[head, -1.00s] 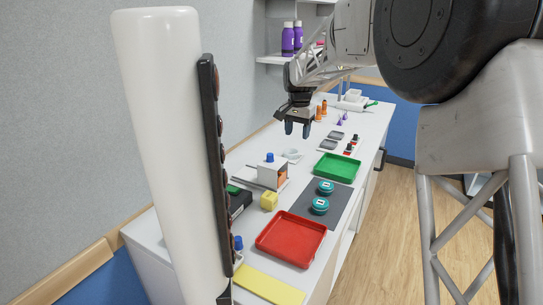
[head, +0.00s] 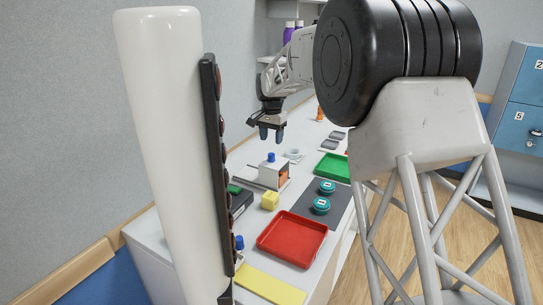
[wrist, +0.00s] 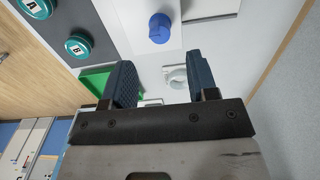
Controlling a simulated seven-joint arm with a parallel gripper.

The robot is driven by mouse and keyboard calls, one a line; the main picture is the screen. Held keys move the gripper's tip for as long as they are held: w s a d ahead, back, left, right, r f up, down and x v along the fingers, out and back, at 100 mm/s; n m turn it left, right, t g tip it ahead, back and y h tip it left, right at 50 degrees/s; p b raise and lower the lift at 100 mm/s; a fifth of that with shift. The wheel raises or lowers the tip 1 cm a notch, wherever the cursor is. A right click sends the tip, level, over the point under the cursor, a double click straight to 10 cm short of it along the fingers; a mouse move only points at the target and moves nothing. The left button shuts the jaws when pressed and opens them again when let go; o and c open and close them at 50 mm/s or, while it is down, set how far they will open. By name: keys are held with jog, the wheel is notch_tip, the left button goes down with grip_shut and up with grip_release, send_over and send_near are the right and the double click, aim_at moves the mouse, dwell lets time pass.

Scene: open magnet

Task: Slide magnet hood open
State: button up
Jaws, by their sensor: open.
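The magnet hood (head: 273,172) is a small white box-like cover with a blue knob (head: 270,157) on top and an orange patch on its right side. It sits on a light base plate on the white bench. In the wrist view the blue knob (wrist: 161,28) and the white hood top (wrist: 140,12) show at the top, beyond my fingers. My gripper (head: 265,137) is open and empty, above the bench and a little behind the hood in the head view. In the wrist view my gripper (wrist: 160,80) shows its two dark fingers apart with nothing between them.
A pale ring-shaped thing (wrist: 175,77) lies near my fingers. A wall runs along the left.

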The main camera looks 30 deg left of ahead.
aim_at(271, 154)
jog(key=shift+f, duration=3.8)
jog(key=shift+c, duration=0.2)
grip_shut()
